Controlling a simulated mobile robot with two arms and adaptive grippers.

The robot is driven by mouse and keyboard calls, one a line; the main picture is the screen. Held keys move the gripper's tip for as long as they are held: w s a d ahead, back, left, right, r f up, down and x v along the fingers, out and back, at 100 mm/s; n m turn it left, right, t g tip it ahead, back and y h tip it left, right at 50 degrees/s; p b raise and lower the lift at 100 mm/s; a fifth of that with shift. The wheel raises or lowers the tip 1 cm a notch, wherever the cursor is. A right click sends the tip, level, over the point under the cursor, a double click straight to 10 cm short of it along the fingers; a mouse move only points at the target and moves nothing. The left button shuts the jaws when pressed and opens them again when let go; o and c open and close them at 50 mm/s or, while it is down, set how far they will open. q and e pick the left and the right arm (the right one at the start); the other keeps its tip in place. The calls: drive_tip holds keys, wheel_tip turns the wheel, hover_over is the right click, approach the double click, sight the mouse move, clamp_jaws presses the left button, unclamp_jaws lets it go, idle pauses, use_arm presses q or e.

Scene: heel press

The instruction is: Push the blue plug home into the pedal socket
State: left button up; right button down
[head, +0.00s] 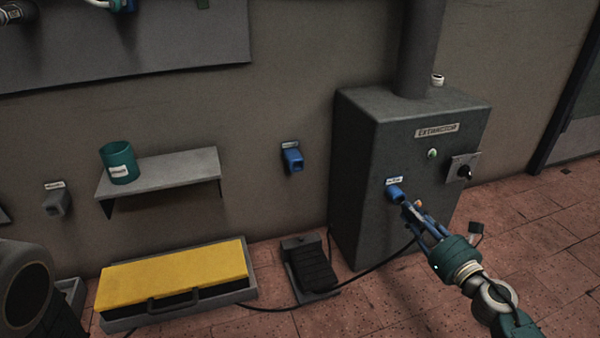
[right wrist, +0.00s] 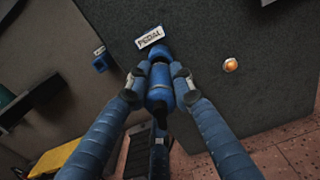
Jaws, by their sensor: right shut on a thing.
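The pedal socket (head: 394,191) is a blue fitting under a small label on the front of the grey extractor cabinet (head: 360,150). In the right wrist view the socket (right wrist: 158,52) sits below a "PEDAL" label (right wrist: 150,37). My right gripper (head: 410,212) is at the socket, its fingers shut on the blue plug (right wrist: 160,96) from both sides. The plug is lined up with the socket, its front end at or very near it; the fingers partly hide the join, and I cannot tell how deep it sits. My left gripper is not in view.
A black foot pedal (head: 310,268) lies on the tiled floor, with a dark cable (head: 385,262) running near the cabinet. A switch (head: 462,168) sticks out right of the socket. Another blue socket (head: 292,160) is on the wall. A yellow-topped box (head: 175,275) stands left.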

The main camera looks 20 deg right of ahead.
drive_tip(key=shift+w, duration=1.35)
drive_tip(key=c, duration=1.4)
unclamp_jaws()
